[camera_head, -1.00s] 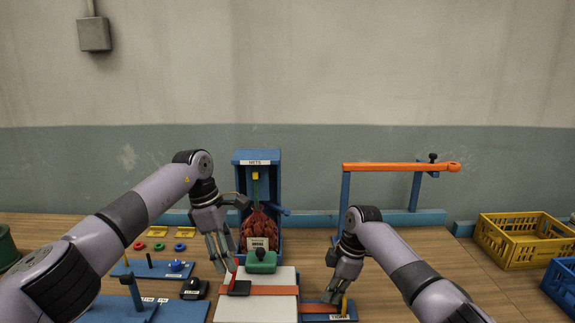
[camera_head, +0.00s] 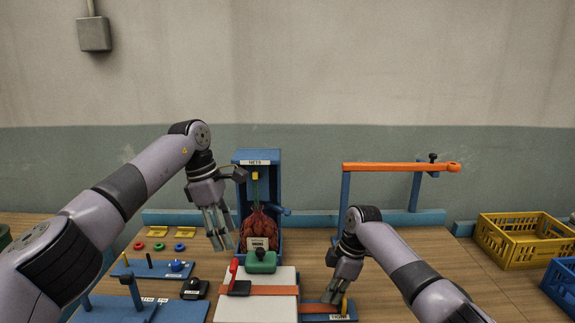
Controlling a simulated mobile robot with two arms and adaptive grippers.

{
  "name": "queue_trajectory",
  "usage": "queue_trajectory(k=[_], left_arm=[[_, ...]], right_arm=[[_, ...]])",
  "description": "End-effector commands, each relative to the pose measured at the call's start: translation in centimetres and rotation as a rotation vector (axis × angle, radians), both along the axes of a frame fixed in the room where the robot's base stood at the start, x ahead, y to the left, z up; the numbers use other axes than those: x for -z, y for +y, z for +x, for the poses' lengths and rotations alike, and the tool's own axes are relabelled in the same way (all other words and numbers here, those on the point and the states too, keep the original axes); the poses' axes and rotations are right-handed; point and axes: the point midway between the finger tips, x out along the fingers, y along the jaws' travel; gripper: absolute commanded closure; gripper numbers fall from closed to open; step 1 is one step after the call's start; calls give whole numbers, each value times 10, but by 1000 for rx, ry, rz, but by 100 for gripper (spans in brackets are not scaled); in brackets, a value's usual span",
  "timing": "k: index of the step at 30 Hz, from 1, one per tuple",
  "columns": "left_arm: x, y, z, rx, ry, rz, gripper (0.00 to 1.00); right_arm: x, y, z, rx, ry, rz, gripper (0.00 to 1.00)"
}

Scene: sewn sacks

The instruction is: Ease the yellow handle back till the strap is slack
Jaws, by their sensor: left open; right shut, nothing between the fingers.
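The yellow handle (camera_head: 344,307) stands upright on a blue base (camera_head: 320,312) with a white label, at the front right of the white block. An orange strap (camera_head: 262,291) runs across the white block (camera_head: 250,309) towards that base. My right gripper (camera_head: 332,299) is shut and empty, just left of the yellow handle; I cannot tell whether it touches the handle. My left gripper (camera_head: 222,241) is open and empty, in the air above and left of the red lever (camera_head: 233,268). The strap's join to the handle is hidden by my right gripper.
A blue stand labelled NETS (camera_head: 258,157) holds a red net sack (camera_head: 259,226) behind the block. A green piece (camera_head: 262,263) lies at the block's back edge. A long orange bar (camera_head: 400,167) crosses behind my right arm. A yellow crate (camera_head: 518,240) stands right.

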Motion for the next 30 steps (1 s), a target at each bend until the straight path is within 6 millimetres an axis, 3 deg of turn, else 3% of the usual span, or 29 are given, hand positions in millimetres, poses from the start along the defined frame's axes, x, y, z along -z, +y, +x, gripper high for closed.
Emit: queue_trajectory(k=[30], left_arm=[[5,0,0,0,0,0,47]], right_arm=[[1,38,0,2,0,-2,100]])
